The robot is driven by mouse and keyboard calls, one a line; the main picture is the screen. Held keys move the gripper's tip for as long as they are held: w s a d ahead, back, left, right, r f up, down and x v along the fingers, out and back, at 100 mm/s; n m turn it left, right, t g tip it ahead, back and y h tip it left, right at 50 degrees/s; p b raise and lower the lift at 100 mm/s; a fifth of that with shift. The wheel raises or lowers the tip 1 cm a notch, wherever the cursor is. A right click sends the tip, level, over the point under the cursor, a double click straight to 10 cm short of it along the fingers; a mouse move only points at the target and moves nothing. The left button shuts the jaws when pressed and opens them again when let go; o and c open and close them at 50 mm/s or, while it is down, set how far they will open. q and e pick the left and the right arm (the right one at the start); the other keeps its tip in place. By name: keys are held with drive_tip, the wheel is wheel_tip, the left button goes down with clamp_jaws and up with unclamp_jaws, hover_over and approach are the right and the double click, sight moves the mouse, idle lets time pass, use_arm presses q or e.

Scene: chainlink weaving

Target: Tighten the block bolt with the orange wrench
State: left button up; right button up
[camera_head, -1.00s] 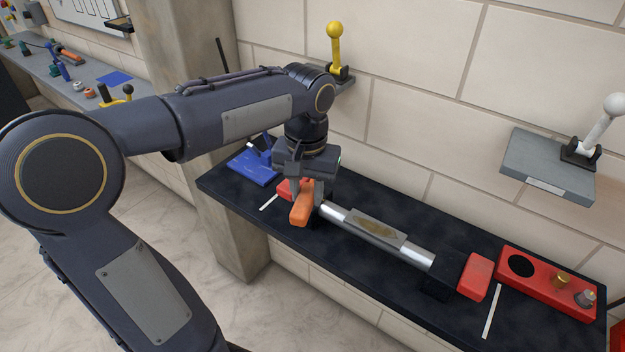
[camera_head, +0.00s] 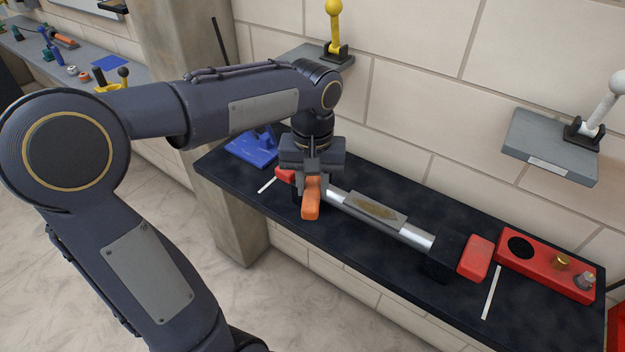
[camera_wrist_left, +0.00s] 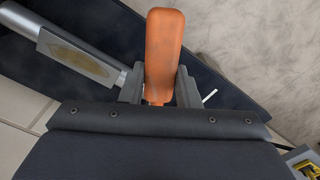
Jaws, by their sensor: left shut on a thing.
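My left gripper (camera_head: 312,185) points down at the left end of the black bench and is shut on an orange wrench (camera_head: 310,203). The wrench's orange handle (camera_wrist_left: 163,48) shows between both fingers in the left wrist view, sticking out past them. Its working end is hidden by the gripper. A silver bar block (camera_head: 375,213) with a worn brass-coloured plate lies to the right of the gripper, red end pieces at both ends. The block bolt is not visible; I cannot tell whether the wrench sits on it. My right gripper is not in view.
A red tray (camera_head: 520,272) with a black hole and small metal parts is at the bench's right end. A blue stand (camera_head: 250,146) is at its left end. Yellow (camera_head: 335,28) and white (camera_head: 608,100) levers stand on wall shelves.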

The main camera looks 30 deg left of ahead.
use_arm(q)
drive_tip(key=shift+f+b, duration=0.75)
drive_tip(key=shift+f, duration=0.65)
drive_tip(key=shift+f, duration=0.15)
drive_tip(key=shift+f+b, duration=1.1)
drive_tip(key=shift+f, duration=0.4)
drive_tip(key=o, duration=0.5)
clamp_jaws()
drive_tip(key=shift+r, duration=0.1)
